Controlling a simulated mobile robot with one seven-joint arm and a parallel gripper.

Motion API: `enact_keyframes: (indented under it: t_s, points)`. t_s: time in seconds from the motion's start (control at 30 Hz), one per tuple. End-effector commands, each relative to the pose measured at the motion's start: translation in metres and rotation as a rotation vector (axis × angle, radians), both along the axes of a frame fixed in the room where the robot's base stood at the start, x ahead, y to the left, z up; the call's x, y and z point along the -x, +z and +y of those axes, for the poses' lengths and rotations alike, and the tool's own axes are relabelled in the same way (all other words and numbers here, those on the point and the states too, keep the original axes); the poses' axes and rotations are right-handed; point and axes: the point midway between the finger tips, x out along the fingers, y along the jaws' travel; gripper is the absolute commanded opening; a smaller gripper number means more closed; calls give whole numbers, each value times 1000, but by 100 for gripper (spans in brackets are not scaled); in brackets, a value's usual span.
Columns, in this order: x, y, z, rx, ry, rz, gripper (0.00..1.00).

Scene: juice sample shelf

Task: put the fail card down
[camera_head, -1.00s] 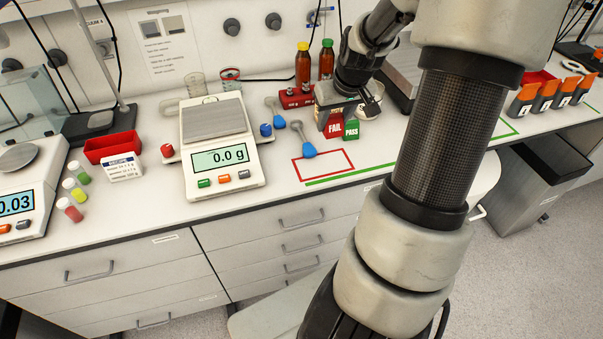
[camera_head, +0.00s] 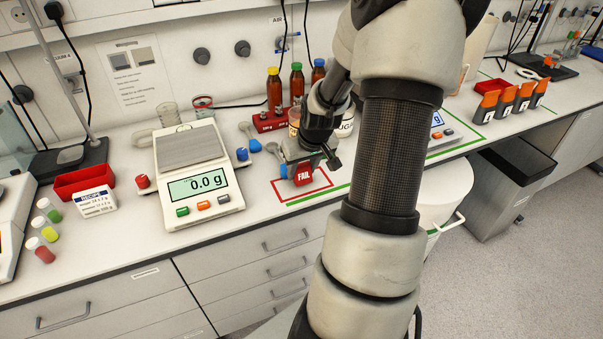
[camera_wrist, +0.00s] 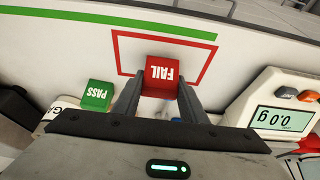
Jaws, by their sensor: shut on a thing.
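The red fail card (camera_head: 304,174), a small block with white FAIL lettering, is between the fingers of my gripper (camera_head: 309,160). In the wrist view the fail card (camera_wrist: 163,76) is gripped at the fingertips, upside down in the picture. My gripper is shut on it. The red outlined rectangle (camera_head: 327,187) on the bench surrounds the card in the picture; in the wrist view the outline (camera_wrist: 204,66) also lies around it. I cannot tell whether the card touches the bench. The green pass card (camera_wrist: 97,95) stands to the left in the wrist view.
A balance (camera_head: 201,199) reading 0.0 g stands left of the outline. Blue-handled scoops (camera_head: 273,147) lie just behind my gripper. Brown bottles (camera_head: 296,84) stand in a red rack at the back. A green line (camera_head: 310,197) runs along the bench front.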

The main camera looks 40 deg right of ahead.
Motion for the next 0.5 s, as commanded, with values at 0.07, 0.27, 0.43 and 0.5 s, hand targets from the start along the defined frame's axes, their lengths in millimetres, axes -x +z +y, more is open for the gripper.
enact_keyframes:
  t_s: [0.07, 0.27, 0.43, 0.5]
  points:
    - [0, -11, 1, -1, 0, 1, 17]
    - [0, -11, 0, 0, 0, -1, 17]
    - [0, -16, 0, 0, 0, 0, 17]
    - [0, -14, 0, 0, 0, 0, 49]
